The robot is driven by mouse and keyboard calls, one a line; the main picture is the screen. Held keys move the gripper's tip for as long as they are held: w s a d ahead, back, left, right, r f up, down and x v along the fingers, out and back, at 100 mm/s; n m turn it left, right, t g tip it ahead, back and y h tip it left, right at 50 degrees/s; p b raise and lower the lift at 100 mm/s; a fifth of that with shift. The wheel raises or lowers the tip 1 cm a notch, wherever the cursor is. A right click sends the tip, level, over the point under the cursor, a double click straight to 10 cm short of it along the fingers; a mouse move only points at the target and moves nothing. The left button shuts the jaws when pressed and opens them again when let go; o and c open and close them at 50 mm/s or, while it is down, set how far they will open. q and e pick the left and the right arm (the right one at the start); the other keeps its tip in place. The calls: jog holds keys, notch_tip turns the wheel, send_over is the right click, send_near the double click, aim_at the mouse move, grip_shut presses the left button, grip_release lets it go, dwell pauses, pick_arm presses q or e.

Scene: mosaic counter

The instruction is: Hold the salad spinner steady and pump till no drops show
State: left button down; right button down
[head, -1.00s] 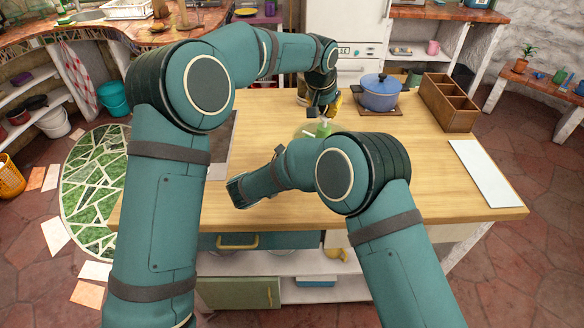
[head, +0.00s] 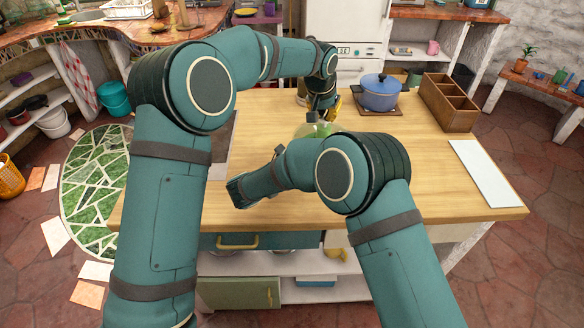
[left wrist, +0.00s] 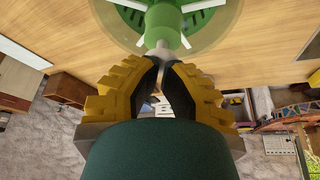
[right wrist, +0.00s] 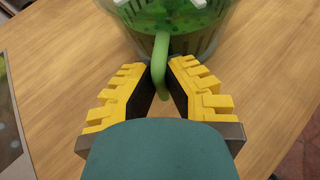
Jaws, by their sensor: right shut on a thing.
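The salad spinner (head: 301,131) stands on the wooden counter, its lower part hidden behind my right forearm in the head view. My left gripper (left wrist: 163,63) is above the lid with fingertips together at the knob. In the right wrist view the clear bowl (right wrist: 215,40) shows green contents and pale spots; I cannot tell whether these are drops. My right gripper (right wrist: 160,72) is shut on the green side handle (right wrist: 159,65).
A blue pot (head: 380,95) sits on a mat behind the spinner. A wooden divided box (head: 450,103) and a white board (head: 484,172) lie to the right. The counter's front right (head: 455,200) is clear.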

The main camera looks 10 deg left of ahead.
pick_arm(q)
jog(key=shift+f, duration=0.75)
jog(key=shift+r, duration=1.35)
jog(key=shift+r, duration=3.05)
pick_arm(e)
jog(key=c, duration=1.1)
grip_release()
jog(key=shift+o, duration=0.2)
